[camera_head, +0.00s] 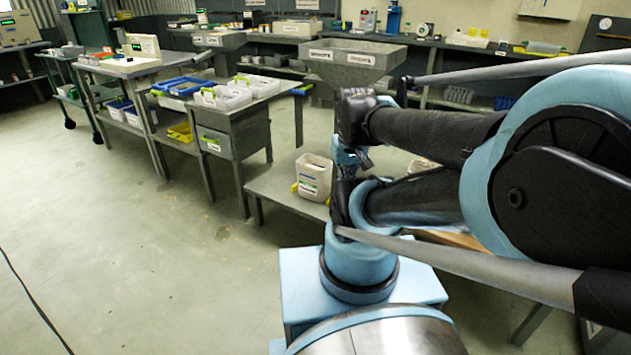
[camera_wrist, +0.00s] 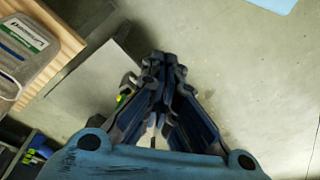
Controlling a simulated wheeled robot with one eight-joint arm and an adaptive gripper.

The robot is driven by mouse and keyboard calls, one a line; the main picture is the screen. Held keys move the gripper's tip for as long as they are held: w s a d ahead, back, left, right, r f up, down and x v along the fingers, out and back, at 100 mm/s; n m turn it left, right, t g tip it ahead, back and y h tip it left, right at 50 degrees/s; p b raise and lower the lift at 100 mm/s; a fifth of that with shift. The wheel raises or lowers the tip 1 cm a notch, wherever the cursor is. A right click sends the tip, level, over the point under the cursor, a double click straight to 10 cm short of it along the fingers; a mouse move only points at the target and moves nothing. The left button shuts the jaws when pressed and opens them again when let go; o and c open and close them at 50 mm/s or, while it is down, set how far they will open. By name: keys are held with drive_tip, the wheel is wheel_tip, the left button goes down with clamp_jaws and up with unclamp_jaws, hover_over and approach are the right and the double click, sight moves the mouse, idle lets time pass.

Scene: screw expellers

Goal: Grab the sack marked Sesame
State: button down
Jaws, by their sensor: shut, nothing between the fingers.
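I cannot make out a sack marked Sesame in either view. My gripper (camera_wrist: 163,68) shows in the wrist view with its dark fingertips together and nothing between them. It points down over bare floor and the edge of a grey surface. In the head view my arm covers much of the right side, and I cannot make out the fingertips there.
A pale labelled container (camera_head: 314,178) stands on a low grey bench (camera_head: 278,189) in the head view. Blue and white bins (camera_head: 222,97) sit on a metal table to its left. A labelled grey item (camera_wrist: 22,42) lies on wood in the wrist view.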

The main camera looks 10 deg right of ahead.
drive_tip(key=c, duration=2.2)
unclamp_jaws()
drive_tip(key=shift+c, duration=0.2)
drive_tip(key=o, duration=0.4)
drive_tip(key=shift+s+r, duration=0.2)
drive_tip(key=shift+s, duration=0.05)
drive_tip(key=shift+o, duration=0.8)
drive_tip(key=shift+r, duration=0.35)
drive_tip(key=w+r+n, duration=0.3)
drive_tip(key=w+r, duration=0.3)
drive_tip(key=w, duration=0.7)
drive_tip(key=n+g, duration=0.2)
drive_tip(key=n, duration=0.5)
hover_over(314, 178)
drive_tip(key=w+a, duration=0.2)
drive_tip(key=w, duration=0.1)
wheel_tip(314, 178, down, 23)
wheel_tip(314, 178, down, 18)
drive_tip(key=shift+a+f, duration=0.2)
drive_tip(key=shift+a, duration=0.1)
